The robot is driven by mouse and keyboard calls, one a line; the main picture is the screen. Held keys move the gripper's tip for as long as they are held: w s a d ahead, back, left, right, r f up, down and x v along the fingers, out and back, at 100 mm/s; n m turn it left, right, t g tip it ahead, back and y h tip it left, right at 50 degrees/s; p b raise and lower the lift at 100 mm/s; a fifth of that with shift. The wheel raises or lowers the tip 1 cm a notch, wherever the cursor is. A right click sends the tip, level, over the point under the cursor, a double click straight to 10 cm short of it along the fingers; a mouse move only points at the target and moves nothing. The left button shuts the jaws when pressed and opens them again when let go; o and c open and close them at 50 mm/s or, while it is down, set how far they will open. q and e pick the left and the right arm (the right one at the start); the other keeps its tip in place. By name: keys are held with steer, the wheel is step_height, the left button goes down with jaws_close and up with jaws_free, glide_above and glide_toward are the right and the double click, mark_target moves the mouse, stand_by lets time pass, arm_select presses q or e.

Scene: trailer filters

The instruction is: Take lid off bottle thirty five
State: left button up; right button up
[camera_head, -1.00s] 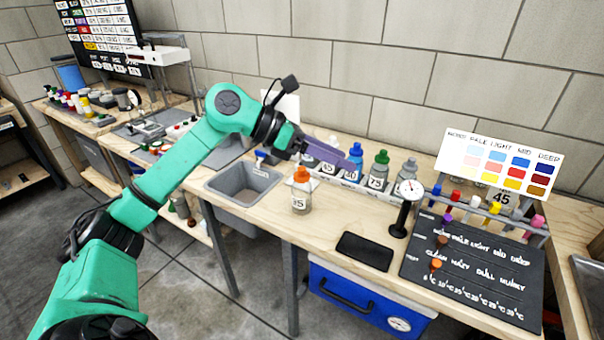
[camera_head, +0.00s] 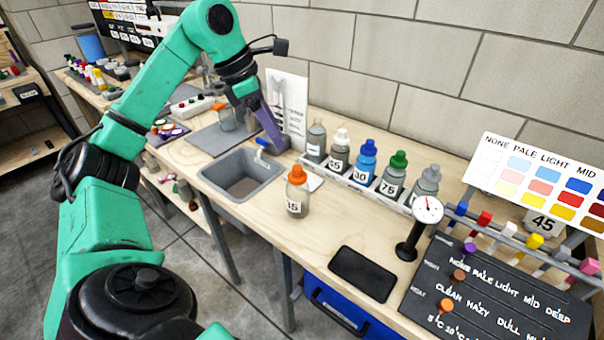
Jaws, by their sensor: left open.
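A bottle with an orange lid (camera_head: 297,193) stands upright alone on the wooden bench, in front of the bottle row. Its label ends in 5; the first digit is blurred, so I cannot tell for sure that it reads 35. A white-lidded bottle (camera_head: 338,151) in the row also has a label ending in 5. Both lids are on. My left gripper (camera_head: 268,137) is open, with purple fingers pointing down above the back of the bench, behind the sink and apart from the orange-lidded bottle. It seems to hold nothing. My right gripper is out of view.
A rack (camera_head: 352,182) holds several bottles, with blue, green and grey lids among them. A grey sink (camera_head: 239,175) lies left of the orange-lidded bottle. A dial gauge (camera_head: 428,211), a black pad (camera_head: 362,274) and a dark chart board (camera_head: 490,295) stand or lie to the right.

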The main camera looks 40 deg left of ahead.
arm_select(q)
glide_above(296, 167)
steer(key=s+a, duration=0.2)
step_height(296, 167, down, 4)
steer(key=x, duration=0.2)
steer(key=b+x, duration=0.1)
steer(key=x, duration=0.2)
steer(key=shift+d+f, duration=0.25)
steer(key=shift+d, duration=0.05)
steer(key=shift+w+f, duration=0.15)
steer(key=shift+f, duration=0.15)
jaws_close()
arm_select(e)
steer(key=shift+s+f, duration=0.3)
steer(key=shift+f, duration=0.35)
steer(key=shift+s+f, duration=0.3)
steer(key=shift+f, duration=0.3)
